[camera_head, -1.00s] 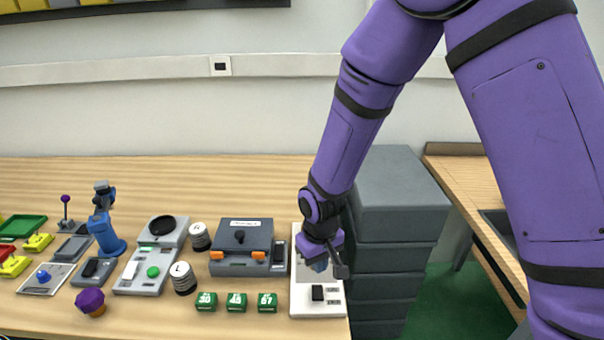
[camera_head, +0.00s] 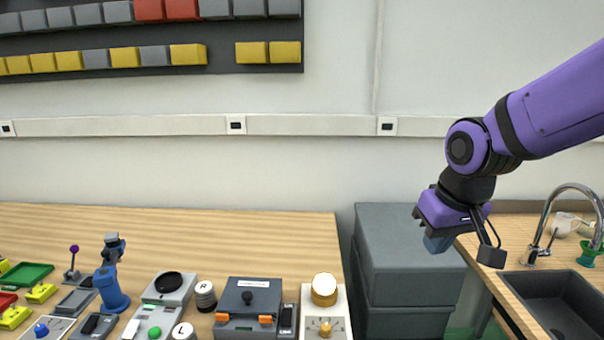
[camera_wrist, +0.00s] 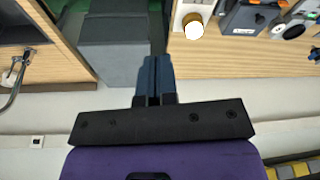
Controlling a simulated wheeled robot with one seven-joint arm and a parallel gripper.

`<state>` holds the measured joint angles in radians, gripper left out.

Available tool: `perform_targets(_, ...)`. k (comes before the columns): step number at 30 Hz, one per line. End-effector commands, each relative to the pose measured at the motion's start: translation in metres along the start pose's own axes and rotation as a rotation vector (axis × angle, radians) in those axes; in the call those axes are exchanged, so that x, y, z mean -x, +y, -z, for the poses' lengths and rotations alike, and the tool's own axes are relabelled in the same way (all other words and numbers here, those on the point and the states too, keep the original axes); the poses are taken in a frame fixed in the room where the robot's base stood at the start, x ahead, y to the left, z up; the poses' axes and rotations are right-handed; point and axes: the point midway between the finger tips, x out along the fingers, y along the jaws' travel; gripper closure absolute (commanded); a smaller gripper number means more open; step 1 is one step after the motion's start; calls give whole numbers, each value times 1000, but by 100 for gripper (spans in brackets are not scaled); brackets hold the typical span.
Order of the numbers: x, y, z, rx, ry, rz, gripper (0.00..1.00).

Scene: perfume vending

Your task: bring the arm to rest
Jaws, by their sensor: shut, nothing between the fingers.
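My gripper (camera_head: 438,243) hangs in the air at the right of the head view, in front of the grey cabinet (camera_head: 405,235) and beside the sink counter. Its fingers point down and it holds nothing. In the wrist view my gripper (camera_wrist: 155,62) shows two dark blue fingers together, with the grey cabinet (camera_wrist: 112,55) beyond them. The purple arm reaches in from the right edge of the head view.
The wooden table (camera_head: 180,230) on the left carries a white device with a gold knob (camera_head: 324,290), a grey box with orange latches (camera_head: 248,305) and a small blue robot arm (camera_head: 110,280). A sink (camera_head: 560,300) with a tap (camera_head: 565,190) stands right.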

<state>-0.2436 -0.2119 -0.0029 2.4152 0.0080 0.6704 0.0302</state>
Motion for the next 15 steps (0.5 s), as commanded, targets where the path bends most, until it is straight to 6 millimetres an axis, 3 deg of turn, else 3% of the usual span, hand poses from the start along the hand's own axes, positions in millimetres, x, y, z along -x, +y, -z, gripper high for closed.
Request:
perform_targets(1, 15, 8, -7, -18, 24, -5, 100)
perform_targets(6, 54, 26, -36, -69, 76, -24, 100)
perform_targets(15, 105, 47, -95, -154, 160, -64, 100)
